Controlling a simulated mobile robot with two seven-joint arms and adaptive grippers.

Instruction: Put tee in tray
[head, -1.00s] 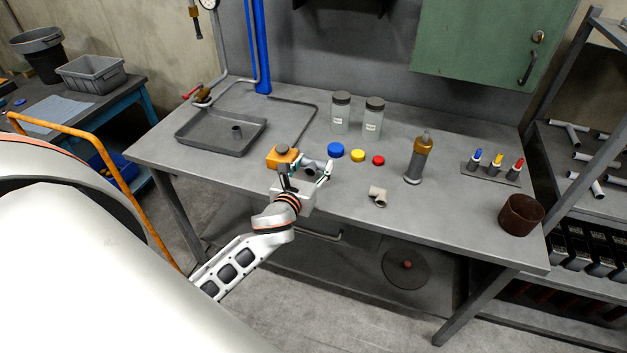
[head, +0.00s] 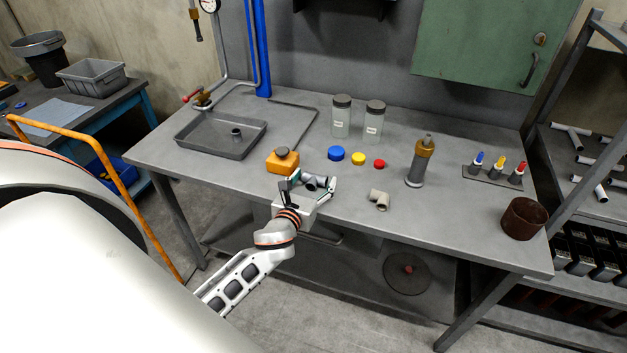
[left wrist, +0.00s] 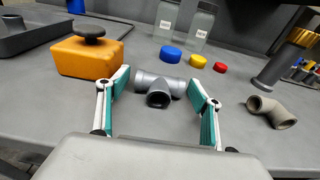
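The grey pipe tee (head: 315,181) lies on the workbench, just beyond and between the fingers of my left gripper (head: 310,189). In the left wrist view the tee (left wrist: 160,88) sits between the two teal-padded fingertips (left wrist: 160,86), its branch opening facing me. The fingers are spread wide, with a gap on each side, and do not appear to touch it. The grey tray (head: 190,148) is at the left of the bench, with a small dark grey fitting (head: 236,134) in it. The tray's edge also shows in the left wrist view (left wrist: 45,38). My right gripper is out of view.
An orange block with a dark knob (head: 283,162) stands left of the tee. Blue (head: 336,153), yellow and red caps lie behind it, with two jars (head: 341,116) farther back. A beige elbow (head: 378,200) lies to the right. The bench's front edge is close.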

